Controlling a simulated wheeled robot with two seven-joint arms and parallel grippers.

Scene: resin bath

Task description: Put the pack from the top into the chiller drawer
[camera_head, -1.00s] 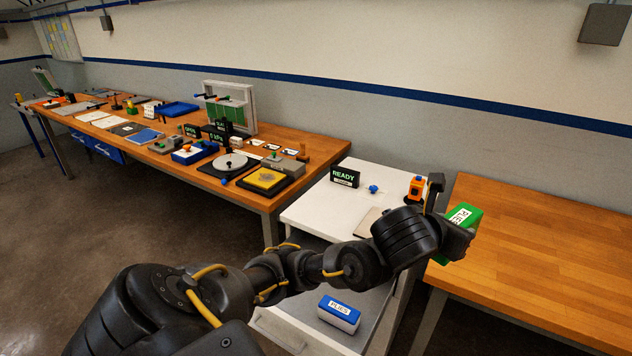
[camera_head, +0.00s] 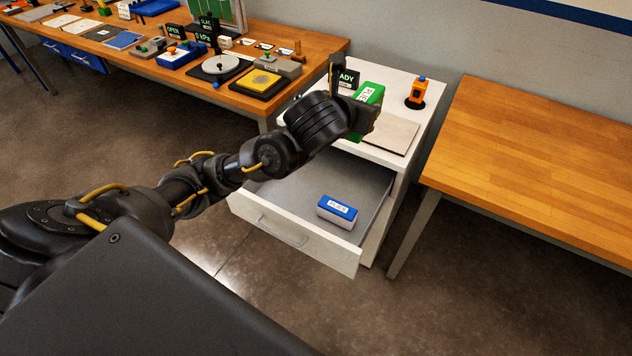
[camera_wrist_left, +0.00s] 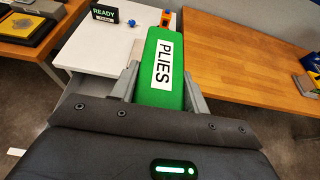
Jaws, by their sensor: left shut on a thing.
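My left gripper (camera_head: 354,98) is shut on a green pack (camera_head: 369,94) with a white PLIES label. The pack also shows in the left wrist view (camera_wrist_left: 158,90), between the two grey fingers. In the head view it appears over the top (camera_head: 416,92) of the white chiller cabinet; its exact height is hard to tell. The chiller drawer (camera_head: 285,195) is pulled out below. A blue and white pack (camera_head: 337,210), also labelled, lies in the drawer towards its right side. Bare drawer floor shows left of and behind it. My right gripper is not in view.
On the cabinet top are a tan plate (camera_head: 391,134), an orange device (camera_head: 416,94) and a READY sign (camera_head: 349,79), partly hidden by my gripper. A blue knob (camera_wrist_left: 131,51) shows in the wrist view. Wooden benches stand left and right (camera_head: 540,150).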

